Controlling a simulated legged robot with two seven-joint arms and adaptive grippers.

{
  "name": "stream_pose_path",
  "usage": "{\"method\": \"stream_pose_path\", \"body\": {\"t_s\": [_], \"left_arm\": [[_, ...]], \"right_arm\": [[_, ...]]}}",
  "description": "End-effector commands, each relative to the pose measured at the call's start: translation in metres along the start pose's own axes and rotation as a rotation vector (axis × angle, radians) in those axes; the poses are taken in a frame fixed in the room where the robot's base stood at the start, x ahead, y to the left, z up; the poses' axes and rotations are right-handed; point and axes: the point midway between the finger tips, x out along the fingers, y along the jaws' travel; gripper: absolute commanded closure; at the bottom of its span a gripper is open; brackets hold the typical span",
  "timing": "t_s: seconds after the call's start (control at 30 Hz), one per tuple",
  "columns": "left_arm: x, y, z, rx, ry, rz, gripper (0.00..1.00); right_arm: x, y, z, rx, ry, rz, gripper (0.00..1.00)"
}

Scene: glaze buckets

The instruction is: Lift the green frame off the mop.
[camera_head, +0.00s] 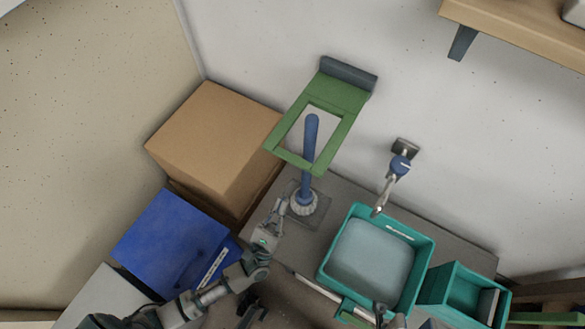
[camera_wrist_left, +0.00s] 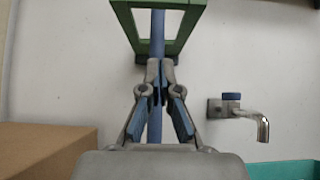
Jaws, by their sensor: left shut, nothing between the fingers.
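The green frame (camera_head: 340,130) is a flat piece with a rectangular opening, and a dark grey block (camera_head: 348,73) is at its far end by the wall. The blue mop handle (camera_head: 309,150) stands upright and shows through the opening. The mop's pale head (camera_head: 304,202) is at its foot. My left gripper (camera_head: 280,206) is beside the mop's foot, shut and empty. In the left wrist view its fingertips (camera_wrist_left: 158,66) meet in front of the blue handle (camera_wrist_left: 155,125), below the green frame (camera_wrist_left: 172,48). Part of my right gripper (camera_head: 383,312) shows at the bottom edge; its fingers are unclear.
A cardboard box (camera_head: 215,140) and a blue bin (camera_head: 170,240) stand to the left. A teal basin of water (camera_head: 428,262) is to the right, below a wall tap (camera_head: 398,168). A smaller teal bin (camera_head: 450,295) is beside it. A wooden shelf (camera_head: 520,35) is upper right.

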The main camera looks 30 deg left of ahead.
Motion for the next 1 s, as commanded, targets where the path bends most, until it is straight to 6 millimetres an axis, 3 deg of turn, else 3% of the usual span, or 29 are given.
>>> {"method": "stream_pose_path", "body": {"t_s": [0.4,0.67,1.0], "left_arm": [[0.085,0.000,0.005,-0.001,-0.002,0.003,1.00],[0.104,0.000,0.026,0.001,0.001,0.002,1.00],[0.106,0.000,0.028,0.002,0.002,0.000,1.00]], "right_arm": [[0.001,0.000,0.005,-0.001,0.007,-0.006,0.60],[0.003,0.000,0.002,-0.001,0.017,-0.006,0.60],[0.003,0.000,0.002,-0.001,0.015,-0.005,0.60]]}}
